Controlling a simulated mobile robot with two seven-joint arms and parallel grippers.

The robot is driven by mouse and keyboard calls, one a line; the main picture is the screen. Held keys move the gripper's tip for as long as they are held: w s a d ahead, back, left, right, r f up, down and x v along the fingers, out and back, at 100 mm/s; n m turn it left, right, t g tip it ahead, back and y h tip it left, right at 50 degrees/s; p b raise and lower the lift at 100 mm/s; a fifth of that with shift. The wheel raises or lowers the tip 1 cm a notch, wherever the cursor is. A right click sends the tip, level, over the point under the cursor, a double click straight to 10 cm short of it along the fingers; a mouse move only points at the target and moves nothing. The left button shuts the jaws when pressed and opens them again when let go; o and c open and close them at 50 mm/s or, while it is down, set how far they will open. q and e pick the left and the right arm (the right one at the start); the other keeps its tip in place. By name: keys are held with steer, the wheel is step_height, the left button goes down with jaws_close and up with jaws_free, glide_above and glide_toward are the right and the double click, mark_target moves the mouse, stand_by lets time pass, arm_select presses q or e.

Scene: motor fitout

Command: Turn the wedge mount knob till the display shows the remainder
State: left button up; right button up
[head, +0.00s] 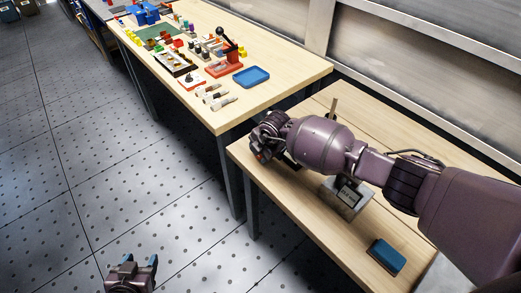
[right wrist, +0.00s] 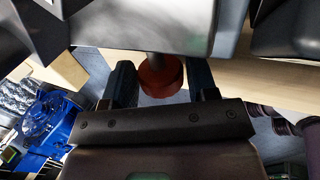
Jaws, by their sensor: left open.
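My left gripper (head: 141,262) is at the bottom left of the head view, above the floor, its two blue-tipped fingers apart and empty. My right arm reaches in from the right, over the near table, and hides what lies behind its hand. In the right wrist view a round red knob (right wrist: 161,76) on a short shaft sits below a large grey body (right wrist: 150,25).
A blue-topped block (head: 386,256) lies near the front of the near table (head: 290,193). A thin post (head: 333,108) rises behind my right arm. The far table holds a blue tray (head: 251,75) and several small parts. The floor at left is clear.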

steer(key=shift+o, duration=1.3)
steer(key=shift+r, duration=0.1)
steer(key=p+v, duration=0.1)
steer(key=v, duration=0.9)
steer(key=shift+r, duration=0.3)
steer(key=shift+s+d, duration=0.1)
